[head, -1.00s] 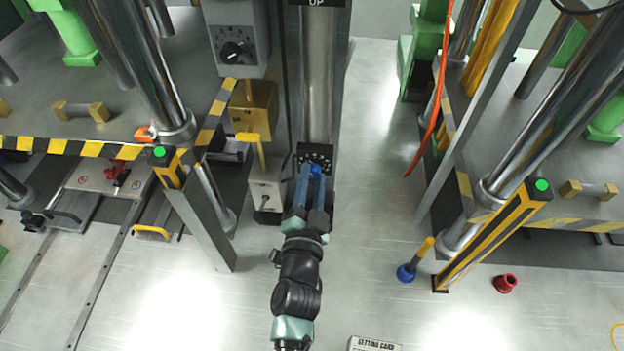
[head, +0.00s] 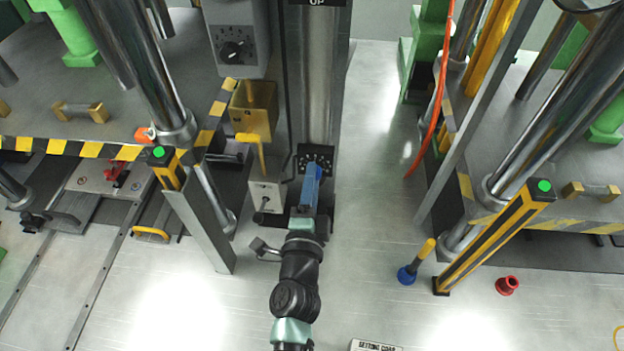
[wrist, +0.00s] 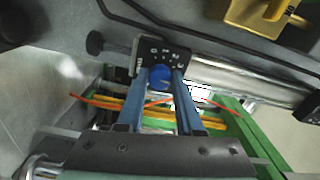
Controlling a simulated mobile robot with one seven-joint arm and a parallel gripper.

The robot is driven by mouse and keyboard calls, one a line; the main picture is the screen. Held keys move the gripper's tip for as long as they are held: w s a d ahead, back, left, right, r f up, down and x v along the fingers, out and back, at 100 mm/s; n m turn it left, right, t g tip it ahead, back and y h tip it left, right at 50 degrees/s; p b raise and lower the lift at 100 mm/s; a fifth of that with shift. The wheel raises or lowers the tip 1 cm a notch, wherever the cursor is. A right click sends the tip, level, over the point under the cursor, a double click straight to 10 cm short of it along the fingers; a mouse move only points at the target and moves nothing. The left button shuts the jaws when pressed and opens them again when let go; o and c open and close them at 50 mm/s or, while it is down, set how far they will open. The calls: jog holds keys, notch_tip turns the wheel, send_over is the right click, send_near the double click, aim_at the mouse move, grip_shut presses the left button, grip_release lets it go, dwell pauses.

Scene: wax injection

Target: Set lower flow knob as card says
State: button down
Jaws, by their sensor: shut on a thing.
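The lower flow knob is a blue round knob (wrist: 159,76) on a black dial plate with white marks (wrist: 163,55); the plate also shows in the head view (head: 315,153) at the foot of a chrome column. My gripper (head: 313,170) is shut on the knob, one blue finger on each side, as the wrist view (wrist: 160,82) shows. In the head view the fingers overlap almost edge-on and hide the knob. The marks are too small to read. The setting card (head: 376,346) is cut off at the bottom edge; only its heading shows.
A grey box with a black knob and dial (head: 236,48) is above left. A brass box (head: 253,108) with a yellow handle and a small grey switch box (head: 266,196) stand close left of my gripper. A press with a striped edge is at right.

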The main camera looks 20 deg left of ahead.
dwell(0.4)
jog(key=c, duration=0.6)
grip_release()
jog(key=shift+o, duration=0.2)
jog(key=b+v, duration=0.4)
jog(key=v, duration=0.9)
jog(key=shift+b, duration=0.4)
